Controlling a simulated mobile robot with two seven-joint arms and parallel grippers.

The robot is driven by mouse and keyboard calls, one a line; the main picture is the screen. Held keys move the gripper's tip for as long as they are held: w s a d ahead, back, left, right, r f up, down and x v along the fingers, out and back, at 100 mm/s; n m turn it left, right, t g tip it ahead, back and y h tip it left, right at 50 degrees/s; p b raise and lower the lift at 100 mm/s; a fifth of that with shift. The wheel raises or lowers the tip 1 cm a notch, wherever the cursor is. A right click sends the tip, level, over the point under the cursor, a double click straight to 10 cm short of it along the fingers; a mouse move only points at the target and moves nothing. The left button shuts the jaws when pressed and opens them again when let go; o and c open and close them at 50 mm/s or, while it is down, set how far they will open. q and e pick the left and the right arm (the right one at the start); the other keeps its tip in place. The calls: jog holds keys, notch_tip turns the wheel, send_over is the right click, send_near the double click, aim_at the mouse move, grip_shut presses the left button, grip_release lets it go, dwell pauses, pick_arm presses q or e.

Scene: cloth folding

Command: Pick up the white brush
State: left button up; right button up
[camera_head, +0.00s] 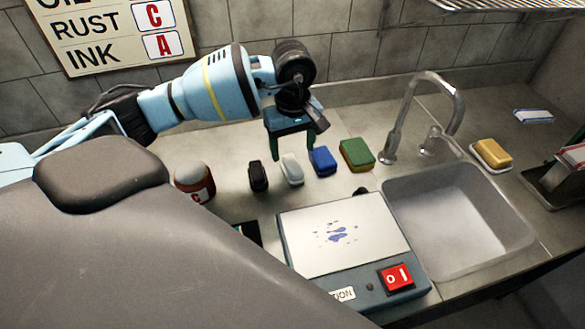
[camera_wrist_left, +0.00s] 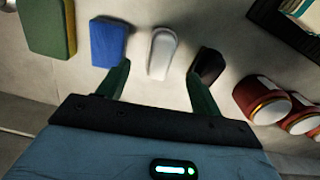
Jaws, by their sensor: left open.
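The white brush (camera_head: 292,169) lies on the counter between a black brush (camera_head: 258,176) and a blue sponge (camera_head: 323,161). In the left wrist view the white brush (camera_wrist_left: 161,53) lies ahead of and between the two green fingers. My left gripper (camera_head: 294,155) is open and empty, with its fingers pointing down above and behind the brush. Its open fingers also show in the left wrist view (camera_wrist_left: 158,85). The gap between the fingers is wider than the brush, and they do not seem to touch it. My right gripper is not in view.
A green and yellow sponge (camera_head: 356,154) lies right of the blue one. A red jar (camera_head: 194,183) stands left of the black brush. A device with a stained plate (camera_head: 345,235) is in front. A sink (camera_head: 460,215) and faucet (camera_head: 440,90) are at right.

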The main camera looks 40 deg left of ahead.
aim_at(293, 163)
pick_arm(q)
jog(key=shift+f, duration=0.6)
jog(key=shift+f+p, duration=0.4)
jog(key=shift+f, duration=2.2)
jog(key=c, duration=1.1)
jog(key=shift+r, duration=0.15)
notch_tip(293, 163, up, 10)
jog(key=shift+f, duration=0.1)
jog(key=o, duration=0.5)
jog(key=c, duration=0.4)
jog(key=shift+s+f, duration=0.1)
jog(key=shift+s, duration=0.05)
